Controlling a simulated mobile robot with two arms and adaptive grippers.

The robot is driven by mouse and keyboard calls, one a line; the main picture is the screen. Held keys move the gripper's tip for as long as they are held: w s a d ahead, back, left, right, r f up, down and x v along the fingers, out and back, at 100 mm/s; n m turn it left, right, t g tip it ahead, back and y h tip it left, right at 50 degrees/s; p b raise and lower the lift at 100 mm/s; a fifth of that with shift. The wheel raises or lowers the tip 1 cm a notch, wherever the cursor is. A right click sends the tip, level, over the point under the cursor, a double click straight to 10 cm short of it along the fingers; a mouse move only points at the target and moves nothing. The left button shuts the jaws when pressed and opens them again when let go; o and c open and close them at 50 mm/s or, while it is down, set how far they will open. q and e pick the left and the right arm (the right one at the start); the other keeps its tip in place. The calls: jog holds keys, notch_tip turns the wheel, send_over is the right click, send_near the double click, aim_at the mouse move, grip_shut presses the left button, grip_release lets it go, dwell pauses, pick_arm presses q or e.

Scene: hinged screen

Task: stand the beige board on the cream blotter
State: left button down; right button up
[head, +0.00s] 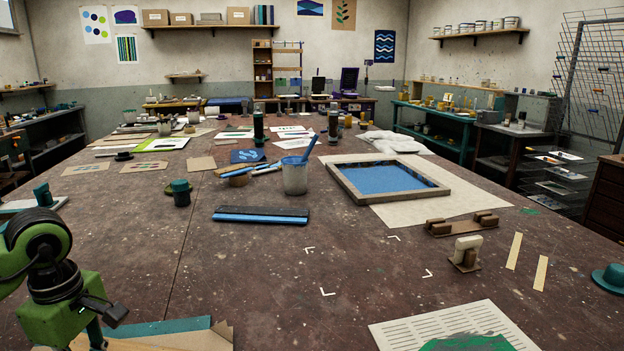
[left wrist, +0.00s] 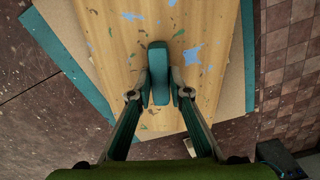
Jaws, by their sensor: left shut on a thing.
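The beige board (left wrist: 192,50) is a light wood-toned panel with blue and dark paint flecks. A teal block (left wrist: 158,72) stands up from its face like a handle. My left gripper (left wrist: 159,90) is shut on this teal handle, one finger on each side. In the head view my left gripper (head: 93,333) is at the lower left, and only an edge of the board (head: 130,345) shows there. The cream blotter, a pale sheet (head: 395,214), lies flat at the right of the table, partly under the framed blue screen (head: 437,193). My right gripper is not in view.
A brown sheet (left wrist: 236,65) and a teal mat (left wrist: 247,40) lie beneath the board. A black and blue bar (head: 262,215), a cup (head: 295,178) and wooden holders (head: 462,224) stand mid-table. White corner marks (head: 327,292) surround a bare patch.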

pick_arm(q)
jog(key=shift+d, duration=0.15)
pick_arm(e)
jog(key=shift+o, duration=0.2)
pick_arm(q)
jog(key=shift+w+r+p, duration=0.1)
jog(key=shift+r+p, duration=0.35)
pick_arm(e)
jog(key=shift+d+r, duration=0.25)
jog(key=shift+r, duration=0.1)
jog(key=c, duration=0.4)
pick_arm(q)
jog(key=shift+r+p, duration=0.35)
jog(key=shift+r, duration=0.15)
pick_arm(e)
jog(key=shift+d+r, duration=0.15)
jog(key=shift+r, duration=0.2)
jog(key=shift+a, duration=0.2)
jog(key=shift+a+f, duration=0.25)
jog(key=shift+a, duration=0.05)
pick_arm(q)
jog(key=shift+f+b, duration=0.1)
jog(key=shift+b, duration=0.25)
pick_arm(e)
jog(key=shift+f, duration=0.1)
